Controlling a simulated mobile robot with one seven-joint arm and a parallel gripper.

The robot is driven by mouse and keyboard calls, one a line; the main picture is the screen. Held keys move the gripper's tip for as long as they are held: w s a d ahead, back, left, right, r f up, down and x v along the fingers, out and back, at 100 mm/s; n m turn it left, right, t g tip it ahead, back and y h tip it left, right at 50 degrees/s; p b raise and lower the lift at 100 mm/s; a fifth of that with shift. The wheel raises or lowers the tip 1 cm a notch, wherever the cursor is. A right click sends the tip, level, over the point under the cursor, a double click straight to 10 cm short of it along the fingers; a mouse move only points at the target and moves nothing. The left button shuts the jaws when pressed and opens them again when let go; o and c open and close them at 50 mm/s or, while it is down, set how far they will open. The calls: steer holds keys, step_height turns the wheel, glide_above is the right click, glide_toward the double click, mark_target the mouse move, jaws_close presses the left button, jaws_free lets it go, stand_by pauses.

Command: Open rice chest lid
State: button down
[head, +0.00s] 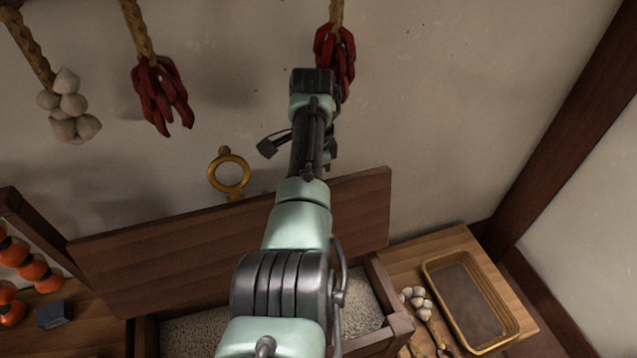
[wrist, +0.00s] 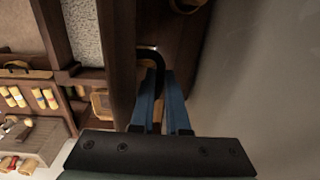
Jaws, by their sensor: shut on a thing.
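The rice chest (head: 397,322) stands open against the wall, with pale rice (head: 362,305) showing inside. Its brown wooden lid (head: 150,262) is raised and leans up steeply along the back. In the wrist view, the blue fingers of my gripper (wrist: 160,85) are shut on a dark bent metal handle (wrist: 150,50) at the lid's edge. The rice (wrist: 85,30) also shows there beside the lid. In the head view my arm covers the middle of the lid and chest, and hides the fingers and the handle.
A brass ring (head: 229,174) hangs on the wall behind the lid. Red pepper strings (head: 160,95) and garlic (head: 68,108) hang above. A rectangular tray (head: 467,300) and garlic bulbs (head: 415,298) lie right of the chest. Orange fruits (head: 30,268) are at left.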

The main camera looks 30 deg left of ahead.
steer(key=shift+a+f, duration=0.55)
steer(key=shift+f, duration=0.1)
steer(key=c, duration=1.2)
jaws_free()
steer(key=o, duration=0.3)
steer(key=shift+w+a+f, duration=0.25)
steer(key=shift+a, duration=0.05)
steer(key=shift+s+d, duration=0.1)
steer(key=shift+r, duration=0.1)
step_height(320, 180, up, 15)
steer(key=p, duration=0.2)
steer(key=shift+d, duration=0.45)
